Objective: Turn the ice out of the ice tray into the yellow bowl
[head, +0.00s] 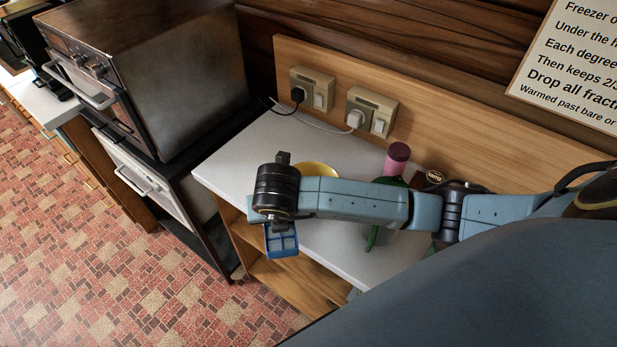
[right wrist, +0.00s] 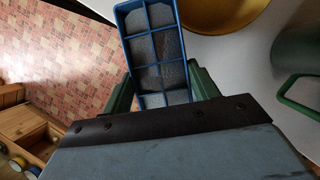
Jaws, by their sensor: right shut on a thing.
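My right gripper (right wrist: 162,86) is shut on the blue ice tray (right wrist: 128,28), with a green finger at each side of it. In the head view the tray (head: 282,246) hangs below my right wrist, beyond the counter's front edge and over the floor side. Its compartments look grey inside; I cannot tell whether ice is in them. The yellow bowl (right wrist: 222,18) stands on the counter, right of the tray in the wrist view and apart from it. In the head view my arm hides most of the bowl (head: 318,168). My left gripper is out of view.
Two sockets with plugged cords (head: 312,88) are on the back board. An oven (head: 150,70) stands left.

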